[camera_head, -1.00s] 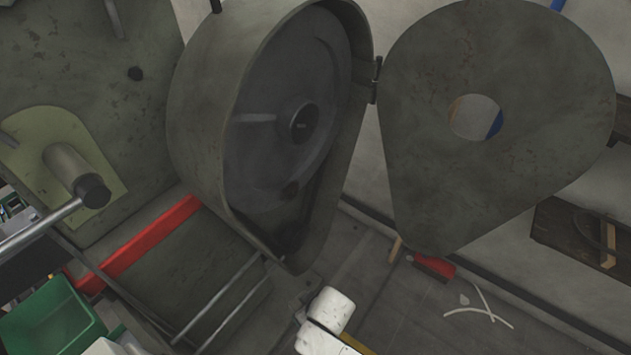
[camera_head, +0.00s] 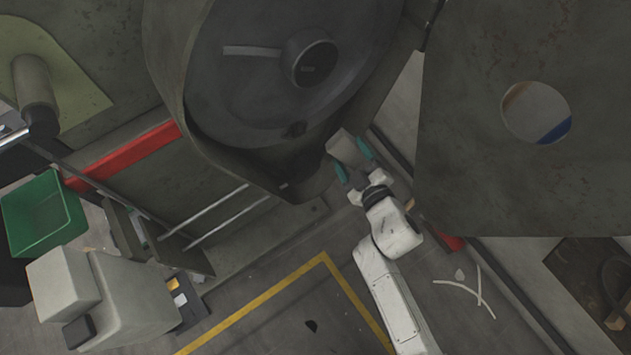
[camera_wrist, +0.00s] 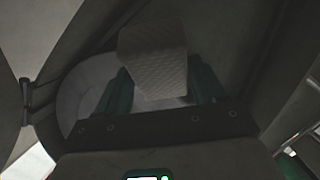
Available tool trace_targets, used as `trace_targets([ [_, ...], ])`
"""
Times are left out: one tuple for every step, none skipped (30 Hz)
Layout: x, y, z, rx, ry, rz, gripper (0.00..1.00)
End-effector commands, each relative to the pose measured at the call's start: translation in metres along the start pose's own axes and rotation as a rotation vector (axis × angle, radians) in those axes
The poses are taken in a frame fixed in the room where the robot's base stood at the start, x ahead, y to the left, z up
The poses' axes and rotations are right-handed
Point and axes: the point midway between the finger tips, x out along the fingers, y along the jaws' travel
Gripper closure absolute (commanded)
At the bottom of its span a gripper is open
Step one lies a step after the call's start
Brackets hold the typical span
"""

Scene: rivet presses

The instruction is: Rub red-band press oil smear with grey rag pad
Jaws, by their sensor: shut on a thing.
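The press with the red band (camera_head: 125,158) fills the upper part of the head view. Its teardrop guard housing (camera_head: 165,75) is open, with the dark flywheel (camera_head: 265,95) inside. My gripper (camera_head: 354,160) has green fingertips and is shut on the grey rag pad (camera_head: 343,147), near the lower right rim of the housing. In the wrist view the textured pad (camera_wrist: 153,60) sits between the two fingers, its face toward the dark housing. I cannot tell whether the pad touches the press. I cannot make out the oil smear for certain.
The open guard door (camera_head: 480,190) with a round hole hangs on the right. A green bin (camera_head: 42,215) stands at the left. Thin rails (camera_head: 220,215) run below the housing. Yellow floor tape (camera_head: 260,300) and pale strips (camera_head: 470,290) lie on the floor.

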Motion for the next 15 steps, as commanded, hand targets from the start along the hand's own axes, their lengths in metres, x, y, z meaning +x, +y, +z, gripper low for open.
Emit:
trace_targets([
  [0.001,-0.009,-0.004,-0.026,0.079,0.0,0.55],
  [0.001,-0.012,-0.01,-0.039,0.13,-0.002,0.55],
  [0.0,-0.018,-0.018,-0.056,0.197,-0.005,0.55],
  [-0.002,-0.021,-0.024,-0.067,0.246,-0.007,0.55],
  [-0.003,-0.025,-0.03,-0.076,0.293,-0.009,0.55],
  [-0.005,-0.031,-0.037,-0.086,0.355,-0.014,0.55],
  [-0.007,-0.036,-0.043,-0.092,0.398,-0.018,0.55],
  [-0.01,-0.04,-0.049,-0.096,0.44,-0.022,0.55],
  [-0.013,-0.046,-0.055,-0.099,0.491,-0.028,0.55],
  [-0.016,-0.05,-0.06,-0.102,0.526,-0.033,0.55],
  [-0.019,-0.054,-0.064,-0.103,0.557,-0.037,0.55],
  [-0.022,-0.058,-0.069,-0.104,0.593,-0.043,0.55],
  [-0.025,-0.061,-0.072,-0.104,0.615,-0.047,0.55],
  [-0.027,-0.064,-0.075,-0.104,0.633,-0.05,0.55],
  [-0.029,-0.066,-0.078,-0.103,0.654,-0.055,0.55],
])
